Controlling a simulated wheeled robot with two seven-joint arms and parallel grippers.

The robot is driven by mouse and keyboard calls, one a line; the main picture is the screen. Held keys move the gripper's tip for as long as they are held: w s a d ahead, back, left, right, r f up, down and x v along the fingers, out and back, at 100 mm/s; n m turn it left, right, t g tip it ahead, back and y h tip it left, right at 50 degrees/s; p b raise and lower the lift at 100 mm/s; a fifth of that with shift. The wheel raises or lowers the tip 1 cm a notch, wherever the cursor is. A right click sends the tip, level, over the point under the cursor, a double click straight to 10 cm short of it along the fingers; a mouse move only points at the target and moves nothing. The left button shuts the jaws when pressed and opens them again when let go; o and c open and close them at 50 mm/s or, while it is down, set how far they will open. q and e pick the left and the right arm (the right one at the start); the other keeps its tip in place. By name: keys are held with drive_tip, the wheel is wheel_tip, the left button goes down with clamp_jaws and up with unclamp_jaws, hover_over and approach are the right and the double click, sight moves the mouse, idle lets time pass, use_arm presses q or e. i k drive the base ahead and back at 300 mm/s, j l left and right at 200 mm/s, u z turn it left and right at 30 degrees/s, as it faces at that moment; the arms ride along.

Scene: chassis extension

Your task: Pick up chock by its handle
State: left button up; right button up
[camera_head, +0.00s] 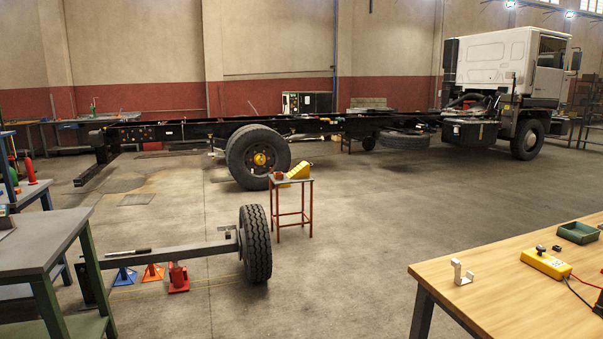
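A yellow wedge-shaped chock (299,171) sits on top of a small red-brown metal stand (290,181) in the middle of the head view. Its sloped side faces left. Its handle is too small to make out clearly. A small reddish object (278,175) lies beside the chock on the left of the stand top. Neither of my grippers shows in the head view, and nothing is seen touching the chock.
A loose axle with a wheel (256,243) rests in front of the stand. A truck chassis with a wheel (258,158) stands behind. A wooden workbench (500,290) fills the lower right, a grey table (40,245) the left. Open floor (350,220) lies right of the stand.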

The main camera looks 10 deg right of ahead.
sight(303, 171)
drive_tip(key=i+z, duration=0.1)
drive_tip(key=i, duration=0.9)
drive_tip(key=i+z, duration=0.1)
drive_tip(key=i, duration=0.95)
drive_tip(key=i+j+z, duration=0.1)
drive_tip(key=i, duration=0.9)
drive_tip(key=i+l+z, duration=0.15)
drive_tip(key=i+z, duration=0.25)
drive_tip(key=i, duration=0.15)
drive_tip(key=i+z, duration=0.45)
drive_tip(key=i, duration=0.15)
drive_tip(key=i+j+z, duration=0.25)
drive_tip(key=i+z, duration=0.15)
drive_tip(key=i, duration=0.15)
drive_tip(key=i+u, duration=0.15)
drive_tip(key=i, duration=0.4)
drive_tip(key=i+l+u, duration=0.15)
drive_tip(key=i, duration=0.4)
drive_tip(key=i+j+u, duration=0.2)
drive_tip(key=i+u, duration=0.85)
drive_tip(key=u, duration=0.15)
drive_tip(key=i+l+u, duration=0.1)
drive_tip(key=i+u, duration=0.3)
